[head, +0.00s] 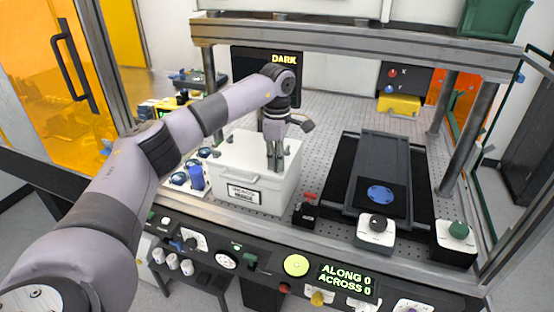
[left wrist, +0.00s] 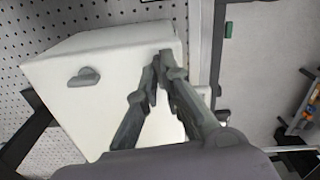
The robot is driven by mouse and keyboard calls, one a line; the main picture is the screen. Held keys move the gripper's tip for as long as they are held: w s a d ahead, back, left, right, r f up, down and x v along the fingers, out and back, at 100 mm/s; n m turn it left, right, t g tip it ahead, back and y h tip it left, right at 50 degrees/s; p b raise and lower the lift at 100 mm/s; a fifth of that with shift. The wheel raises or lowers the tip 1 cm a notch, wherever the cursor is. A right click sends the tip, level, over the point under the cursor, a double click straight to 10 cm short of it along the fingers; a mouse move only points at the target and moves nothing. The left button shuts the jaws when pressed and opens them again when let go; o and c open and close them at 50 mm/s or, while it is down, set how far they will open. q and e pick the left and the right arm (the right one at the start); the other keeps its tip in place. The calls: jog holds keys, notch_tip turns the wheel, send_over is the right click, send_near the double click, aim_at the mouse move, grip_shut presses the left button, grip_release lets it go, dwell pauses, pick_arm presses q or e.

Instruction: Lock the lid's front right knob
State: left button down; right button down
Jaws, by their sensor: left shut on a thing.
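The white box with its lid (head: 242,157) stands on the perforated table in the head view, with a label on its front face. My left gripper (head: 274,166) reaches down onto the lid near its front right corner. Its fingers are closed together there, and the front right knob between them is hidden by the fingertips. In the left wrist view, the left gripper (left wrist: 162,70) is at the lid's edge, and another grey knob (left wrist: 83,77) stands on the white lid (left wrist: 115,50), apart from the fingers. My right gripper is not in view.
A dark slab with a blue disc (head: 380,194) lies right of the box. A red-handled switch (head: 308,198) stands between them. A blue cylinder (head: 196,177) is left of the box. A frame beam (head: 350,42) crosses above, and a control panel (head: 345,279) runs along the front.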

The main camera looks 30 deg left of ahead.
pick_arm(q)
jog(key=shift+m, duration=0.5)
jog(key=c, duration=1.8)
grip_release()
jog(key=shift+o, duration=0.2)
notch_tip(320, 180, up, 12)
